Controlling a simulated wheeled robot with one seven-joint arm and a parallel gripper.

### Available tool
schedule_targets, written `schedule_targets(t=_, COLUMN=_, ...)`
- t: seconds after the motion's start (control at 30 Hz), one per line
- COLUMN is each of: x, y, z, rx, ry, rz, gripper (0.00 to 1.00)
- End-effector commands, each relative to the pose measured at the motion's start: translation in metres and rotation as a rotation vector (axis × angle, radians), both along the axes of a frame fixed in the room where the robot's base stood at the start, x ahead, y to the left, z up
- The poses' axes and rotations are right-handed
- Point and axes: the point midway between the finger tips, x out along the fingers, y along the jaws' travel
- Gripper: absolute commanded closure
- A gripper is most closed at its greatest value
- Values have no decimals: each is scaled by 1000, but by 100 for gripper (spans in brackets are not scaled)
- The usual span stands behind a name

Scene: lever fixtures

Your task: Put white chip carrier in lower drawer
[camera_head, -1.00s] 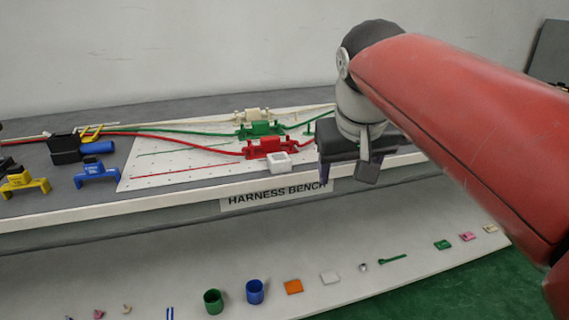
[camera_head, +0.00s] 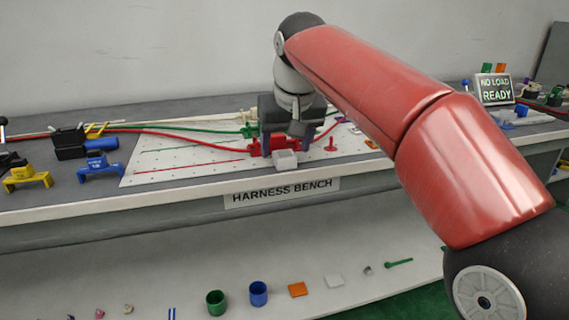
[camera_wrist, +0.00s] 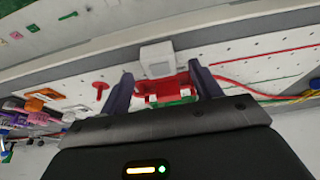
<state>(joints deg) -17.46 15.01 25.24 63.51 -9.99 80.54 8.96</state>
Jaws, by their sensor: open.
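My gripper (camera_head: 290,128) hangs over the bench at the red fixture (camera_head: 257,147), its jaws open. In the wrist view the red fixture (camera_wrist: 163,88) shows between the two spread fingers of my gripper (camera_wrist: 163,82). A small white block (camera_head: 284,159) stands at the front of this fixture; in the wrist view the white block (camera_wrist: 157,60) is just beyond the fingertips, with nothing held. A flat white tile (camera_head: 334,281) lies on the lower shelf. I cannot tell which white piece is the chip carrier. No drawer is recognisable.
Red and green cables run across the white pegboard (camera_head: 150,175). Blue (camera_head: 97,170) and yellow (camera_head: 27,179) brackets stand at left. Blue (camera_head: 258,293) and green (camera_head: 216,302) cups and an orange tile (camera_head: 297,289) sit on the lower shelf. A "NO LOAD READY" sign (camera_head: 495,90) stands at right.

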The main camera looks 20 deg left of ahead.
Motion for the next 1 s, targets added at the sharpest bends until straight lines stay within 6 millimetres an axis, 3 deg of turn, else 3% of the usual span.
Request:
schedule_targets(t=0.1, x=5, y=3, z=-17, rx=0, ry=1, rz=-1, gripper=36)
schedule_targets(t=0.37, x=6, y=4, z=-19, rx=0, ry=0, rz=-1, gripper=38)
schedule_targets(t=0.77, x=6, y=4, z=-18, rx=0, ry=0, rz=-1, gripper=88)
schedule_targets(t=1.0, x=6, y=4, z=-17, rx=0, ry=0, rz=-1, gripper=88)
